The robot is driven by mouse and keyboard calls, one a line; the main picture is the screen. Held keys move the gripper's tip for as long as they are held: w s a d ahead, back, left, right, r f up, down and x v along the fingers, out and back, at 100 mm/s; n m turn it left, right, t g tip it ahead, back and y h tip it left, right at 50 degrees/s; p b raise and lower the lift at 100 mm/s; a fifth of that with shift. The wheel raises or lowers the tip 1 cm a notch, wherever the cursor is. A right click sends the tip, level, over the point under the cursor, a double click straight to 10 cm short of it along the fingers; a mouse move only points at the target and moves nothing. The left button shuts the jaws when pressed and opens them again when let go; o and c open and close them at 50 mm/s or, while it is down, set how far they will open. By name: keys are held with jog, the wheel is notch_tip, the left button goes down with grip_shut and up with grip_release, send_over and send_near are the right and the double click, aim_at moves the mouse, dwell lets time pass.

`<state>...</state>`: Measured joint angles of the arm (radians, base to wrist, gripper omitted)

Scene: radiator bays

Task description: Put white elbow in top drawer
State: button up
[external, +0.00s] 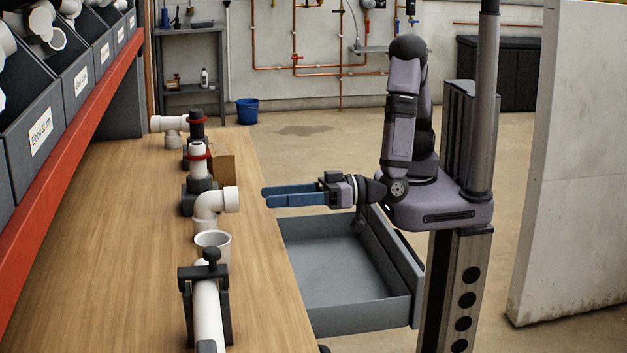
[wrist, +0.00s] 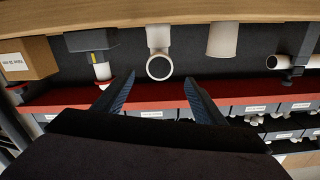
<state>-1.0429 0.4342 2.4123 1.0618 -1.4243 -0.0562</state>
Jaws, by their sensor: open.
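The white elbow (external: 209,208) stands on the wooden bench near its right edge, with one round mouth facing my gripper. In the wrist view the elbow (wrist: 158,38) is central, its mouth between and beyond my fingertips. My gripper (external: 264,195) is open and empty, level and pointing at the elbow, with a small gap between. Its two blue fingers also show in the wrist view (wrist: 160,79). The grey drawer (external: 385,312) under the bench is pulled out, and its visible floor is empty. Whether other drawers lie below is hidden.
A white coupling (external: 213,241) and a pipe in a black clamp (external: 208,315) stand in front of the elbow. A dark fitting with a white pipe and red ring (external: 198,165), a cardboard box (external: 222,169) and a white tee (external: 171,127) stand behind. Labelled bins line the left.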

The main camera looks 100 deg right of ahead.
aim_at(221, 200)
jog(key=shift+w, duration=0.1)
dwell(0.3)
jog(key=w+n, duration=0.1)
jog(key=w, duration=0.1)
jog(key=w+n+b, duration=0.1)
jog(key=n, duration=0.1)
jog(key=shift+w+d+f, duration=0.1)
jog(key=shift+w+f, duration=0.1)
jog(key=shift+w, duration=0.2)
jog(key=shift+w+r+n+b, duration=0.15)
jog(key=shift+w+n+b, duration=0.2)
jog(key=shift+w+n, duration=0.3)
jog(key=shift+w+p, duration=0.9)
jog(key=shift+w, duration=2.65)
jog(key=shift+c, duration=0.6)
jog(key=c, duration=1.2)
jog(key=shift+o, duration=0.2)
jog(key=shift+r, duration=0.15)
